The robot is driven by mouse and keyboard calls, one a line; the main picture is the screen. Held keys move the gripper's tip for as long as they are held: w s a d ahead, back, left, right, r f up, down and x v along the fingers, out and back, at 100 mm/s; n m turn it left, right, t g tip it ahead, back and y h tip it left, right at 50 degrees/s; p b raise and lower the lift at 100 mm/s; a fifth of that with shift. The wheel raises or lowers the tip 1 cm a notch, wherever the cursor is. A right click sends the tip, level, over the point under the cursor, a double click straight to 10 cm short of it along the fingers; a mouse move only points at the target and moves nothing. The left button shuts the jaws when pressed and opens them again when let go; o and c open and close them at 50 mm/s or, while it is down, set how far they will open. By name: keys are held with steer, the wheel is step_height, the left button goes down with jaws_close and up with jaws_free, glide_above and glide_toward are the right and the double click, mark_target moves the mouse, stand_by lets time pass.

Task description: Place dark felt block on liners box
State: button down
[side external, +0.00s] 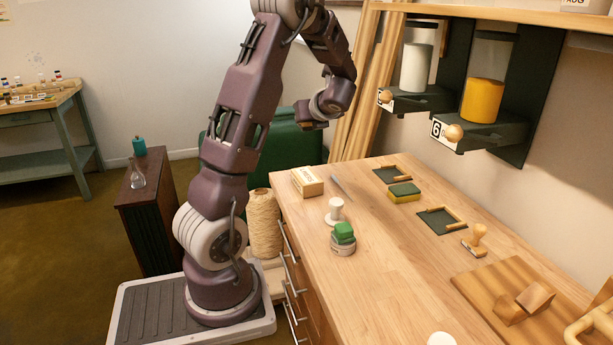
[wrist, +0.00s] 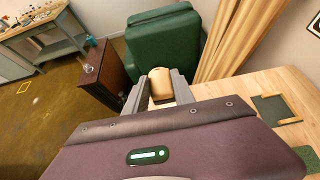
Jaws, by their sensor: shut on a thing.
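The small pale wooden box with lettering (side external: 307,181), apparently the liners box, sits at the table's far left corner. My gripper (side external: 318,124) is raised above and beyond that box in the side view. A tan rounded shape (wrist: 160,80) shows between the fingertips. A block with a dark green top and yellow lower part (side external: 404,193) lies on the table. A brighter green block (side external: 344,231) sits on a round tin (side external: 343,246).
A white knobbed piece (side external: 335,210) stands near the tin. Two dark mats with wooden edging (side external: 392,175) (side external: 441,220) and a wooden stamp (side external: 479,239) lie to the right. Shelves with canisters (side external: 482,100) overhang the table's back. A twine cone (side external: 265,222) stands beside the table.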

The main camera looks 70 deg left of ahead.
mark_target(308, 177)
step_height(308, 177, down, 15)
steer(key=shift+w+r, duration=0.1)
steer(key=shift+r, duration=0.05)
steer(key=c, duration=1.1)
jaws_free()
steer(key=shift+o, duration=0.2)
steer(key=shift+d, duration=0.1)
steer(key=s+d+r+n+t+h, duration=0.2)
steer(key=s+d+r+n+h, duration=0.2)
steer(key=d, duration=1)
steer(key=s+d+r+n+t+h, duration=0.1)
steer(key=s+d+r+n+h, duration=0.3)
steer(key=d, duration=1.1)
steer(key=s+d+r+n+t+h, duration=0.2)
steer(key=s+d+r+n+h, duration=0.2)
steer(key=d+r+n, duration=0.5)
steer(key=s+d+n, duration=0.1)
steer(key=d, duration=0.5)
steer(key=shift+r+t, duration=0.25)
steer(key=shift+t, duration=0.05)
